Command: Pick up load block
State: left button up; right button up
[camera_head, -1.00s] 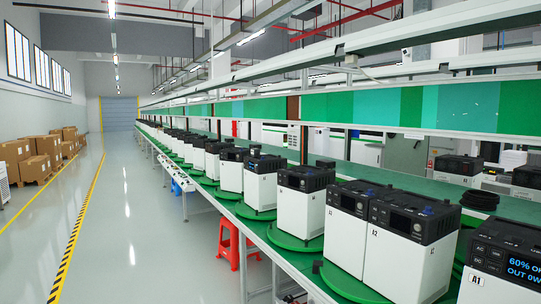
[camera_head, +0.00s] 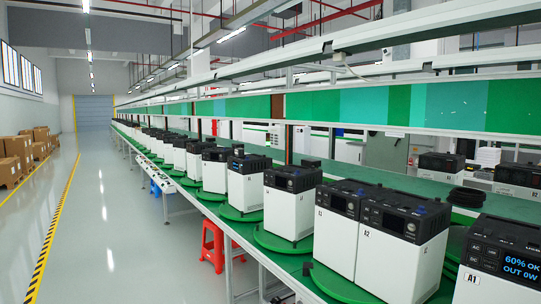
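Several white load blocks with black tops stand in a row on green turntables along the line. A block marked A1 (camera_head: 490,282), with a lit screen reading "60% OK OUT 0W", is at the lower right and cut by the picture edge. Another block (camera_head: 290,212) stands farther along on its own turntable (camera_head: 262,238). Neither of my grippers shows.
The long green bench (camera_head: 222,203) recedes to the far left, under a shelf with green panels (camera_head: 345,105). A red stool (camera_head: 212,245) stands beneath its edge. Cardboard boxes (camera_head: 18,152) are at the left. The grey floor (camera_head: 120,240) is clear around the yellow-black line.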

aim_at(239, 153)
jog(key=u, duration=0.4)
jog(key=i+u, duration=0.4)
jog(key=i, duration=1.45)
jog(key=i+z, duration=0.1)
jog(key=i, duration=0.35)
jog(key=i+j+z, duration=0.1)
jog(key=i, duration=0.4)
jog(key=i+j+z, duration=0.1)
jog(key=i, duration=0.35)
jog(key=i+j+z, duration=0.1)
jog(key=i+j, duration=0.15)
jog(key=i, duration=0.2)
